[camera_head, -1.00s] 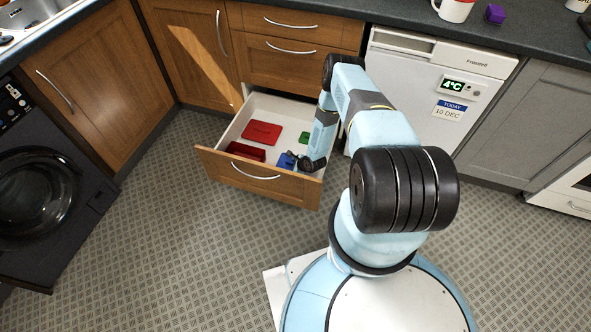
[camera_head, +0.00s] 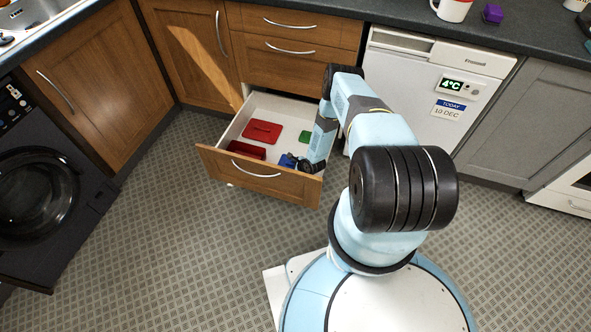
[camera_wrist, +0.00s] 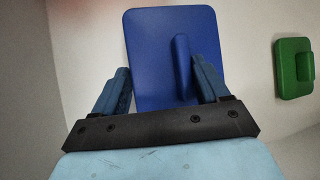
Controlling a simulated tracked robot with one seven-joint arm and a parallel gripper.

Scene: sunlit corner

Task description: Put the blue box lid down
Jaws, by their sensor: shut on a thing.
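The blue box lid (camera_wrist: 160,35) is a flat, rounded blue plate with a raised bar handle, seen in the wrist view between and beyond my fingers. My gripper (camera_wrist: 161,68) is shut on the lid; the handle shows close to the right finger, and the exact contact is hard to see. In the head view my gripper (camera_head: 305,163) is low inside the open drawer at its front right, with a bit of the blue lid (camera_head: 287,160) showing to its left. I cannot tell whether the lid touches the drawer floor.
The open drawer (camera_head: 222,172) also holds a red lid (camera_head: 262,132) at the back left, a red box (camera_head: 246,151) near the front and a green lid (camera_head: 305,137) at the back right. The drawer's walls surround my gripper. Floor between the red and green lids is clear.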

